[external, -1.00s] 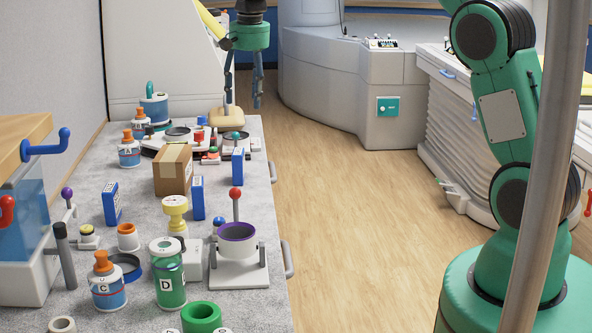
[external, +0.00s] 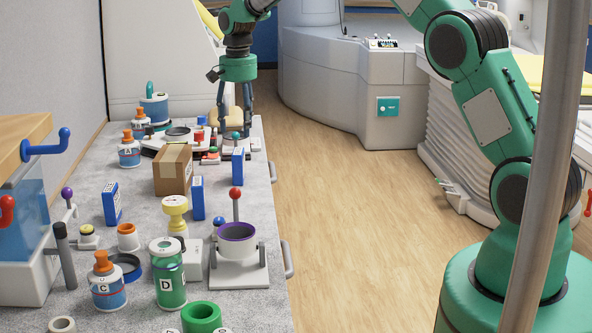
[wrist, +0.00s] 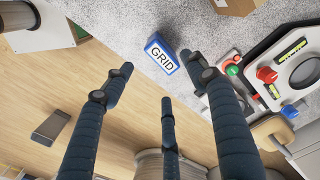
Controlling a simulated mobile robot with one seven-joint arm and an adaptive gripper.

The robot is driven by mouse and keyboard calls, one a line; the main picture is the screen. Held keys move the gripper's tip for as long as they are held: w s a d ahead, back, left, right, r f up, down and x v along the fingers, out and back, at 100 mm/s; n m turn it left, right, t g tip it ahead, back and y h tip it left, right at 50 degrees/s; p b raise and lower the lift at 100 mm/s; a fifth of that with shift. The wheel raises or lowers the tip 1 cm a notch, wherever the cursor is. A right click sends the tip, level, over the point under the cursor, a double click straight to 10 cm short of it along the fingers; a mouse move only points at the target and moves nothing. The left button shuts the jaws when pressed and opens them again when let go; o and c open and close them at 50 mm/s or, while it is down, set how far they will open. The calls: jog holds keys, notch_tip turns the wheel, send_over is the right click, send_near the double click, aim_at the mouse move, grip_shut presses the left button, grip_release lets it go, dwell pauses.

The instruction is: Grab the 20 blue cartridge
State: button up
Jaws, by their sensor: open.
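Three blue cartridges stand on the grey counter in the external view: one at the left (external: 112,204), one in the middle (external: 197,198), and one farther back near the right edge (external: 238,167). Their labels are too small to read there, so I cannot tell which is the 20. In the wrist view a blue cartridge (wrist: 162,54) has a white label reading GRID. My gripper (external: 236,131) is open and empty, pointing down over the far part of the counter, beyond the back cartridge. In the wrist view its fingers (wrist: 162,84) are spread, with the GRID cartridge beyond the tips, apart from them.
A cardboard box (external: 172,170) stands left of the back cartridge. A white device with red and green knobs (wrist: 277,72) lies near the fingers. Bottles (external: 129,152) and a red-knobbed lever stand (external: 238,270) crowd the counter. Open wooden floor (external: 335,230) lies to the right.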

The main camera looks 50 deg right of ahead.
aim_at(240, 151)
jog(key=shift+f+b, duration=0.6)
jog(key=shift+f, duration=3.7)
jog(key=shift+f+b, duration=0.6)
jog(key=shift+f, duration=2)
jog(key=c, duration=1.3)
